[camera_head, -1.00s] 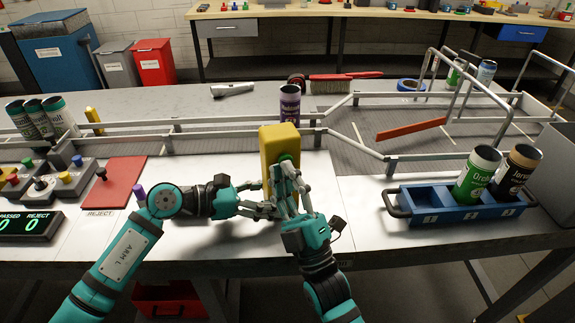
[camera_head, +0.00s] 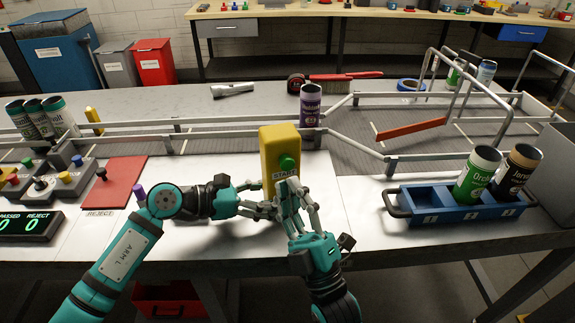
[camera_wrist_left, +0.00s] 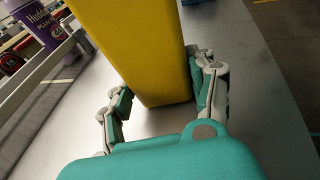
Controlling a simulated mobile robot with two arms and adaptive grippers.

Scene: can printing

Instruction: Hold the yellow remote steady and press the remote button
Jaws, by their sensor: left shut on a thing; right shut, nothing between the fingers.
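The yellow remote (camera_head: 270,151) stands upright above the white table area in the head view, its green button (camera_head: 287,162) facing me above a "START" label. My left gripper (camera_head: 268,207) is shut on the remote's lower part from the left. In the left wrist view the remote (camera_wrist_left: 135,45) sits between the two fingers (camera_wrist_left: 160,95). My right gripper (camera_head: 289,186) is shut and empty, its fingertips just in front of and below the green button. I cannot tell whether the fingertips touch the remote.
A purple can (camera_head: 310,104) stands on the railed conveyor behind the remote. A blue tray (camera_head: 430,205) with two cans is at the right. A red reject pad (camera_head: 115,182) and a button panel (camera_head: 62,178) lie at the left.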

